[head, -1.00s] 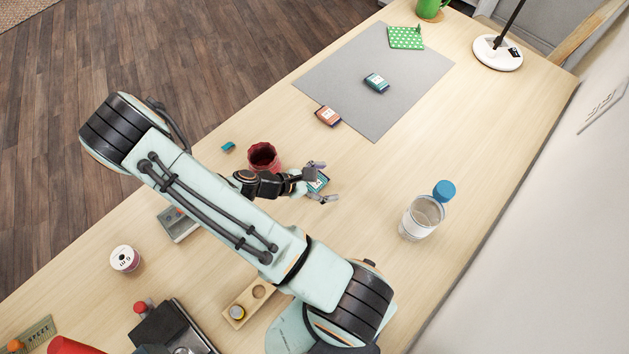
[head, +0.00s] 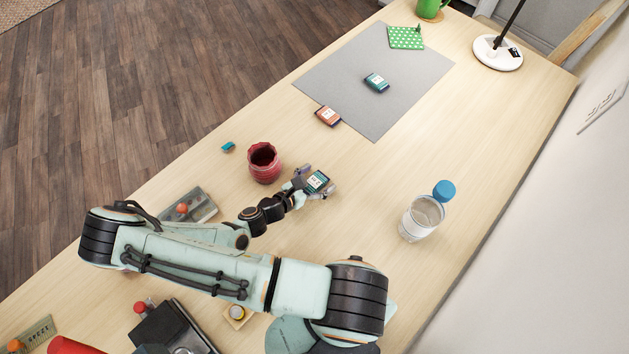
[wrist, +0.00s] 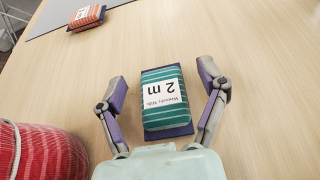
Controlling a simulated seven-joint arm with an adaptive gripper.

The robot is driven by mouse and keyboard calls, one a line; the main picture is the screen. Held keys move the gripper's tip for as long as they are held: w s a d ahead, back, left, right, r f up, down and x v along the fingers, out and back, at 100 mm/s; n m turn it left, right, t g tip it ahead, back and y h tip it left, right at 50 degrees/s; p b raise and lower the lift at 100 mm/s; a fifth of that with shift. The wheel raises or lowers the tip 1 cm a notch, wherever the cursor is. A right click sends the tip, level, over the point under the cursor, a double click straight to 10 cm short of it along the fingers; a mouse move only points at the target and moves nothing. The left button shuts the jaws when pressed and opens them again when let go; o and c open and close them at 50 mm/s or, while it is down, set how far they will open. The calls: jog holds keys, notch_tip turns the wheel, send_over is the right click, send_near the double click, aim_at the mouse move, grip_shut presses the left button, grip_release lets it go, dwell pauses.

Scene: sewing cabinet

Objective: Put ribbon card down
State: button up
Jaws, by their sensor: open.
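A teal striped ribbon card (wrist: 166,98) with a white label reading "2 m" lies on the bare table in the wrist view. It also shows in the head view (head: 317,182), to the right of the red pot. My gripper (wrist: 170,84) is open, with one finger on each side of this card and a visible gap on both sides. A second teal ribbon card (head: 376,83) lies on the grey mat (head: 345,65). An orange ribbon card (head: 327,116) lies at the mat's near left edge and also shows in the wrist view (wrist: 87,17).
The red pot (head: 264,163) stands close to the left of my gripper. A clear bottle with a blue cap (head: 422,218) stands to the right. A small teal piece (head: 228,147) lies near the table's left edge. Table between card and mat is clear.

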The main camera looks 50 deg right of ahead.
jog(key=c, duration=1)
